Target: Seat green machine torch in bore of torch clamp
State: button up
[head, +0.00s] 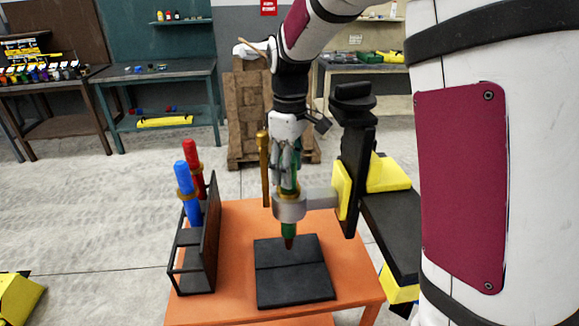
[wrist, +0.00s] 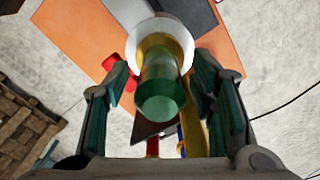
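The green torch (head: 289,229) stands upright in the ring of the torch clamp (head: 289,207), its brown tip showing below the ring above a black plate. In the wrist view, the torch's green rear end (wrist: 161,97) faces the camera. Its gold collar (wrist: 155,47) lies within the pale clamp ring (wrist: 133,43); how deep it sits is unclear. My gripper (head: 287,178) is just above the clamp, around the torch's upper part. In the wrist view, my gripper (wrist: 162,70) has its fingers apart on both sides of the torch, with gaps showing, and holds nothing.
A black rack (head: 211,235) with a red torch (head: 192,155) and a blue torch (head: 185,190) stands left on the orange table (head: 235,220). A brass post (head: 263,165) rises close left of my gripper. The black plate (head: 290,282) lies below the clamp. The black positioner column (head: 355,160) stands right.

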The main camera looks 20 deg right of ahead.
notch_tip(320, 180, up, 11)
jog(key=shift+r+b, duration=0.2)
jog(key=shift+b, duration=0.75)
jog(key=shift+s+r, duration=0.2)
jog(key=shift+r, duration=0.3)
jog(key=s+f+m+t, duration=0.2)
jog(key=s+m, duration=0.2)
jog(key=s, duration=0.7)
jog(key=s+f+m+t, duration=0.2)
jog(key=s+m+t, duration=0.1)
jog(key=s, duration=0.8)
jog(key=shift+s+f+m+t, duration=0.15)
jog(key=shift+f+m+t, duration=0.2)
jog(key=shift+m, duration=0.45)
jog(key=shift+c, duration=0.6)
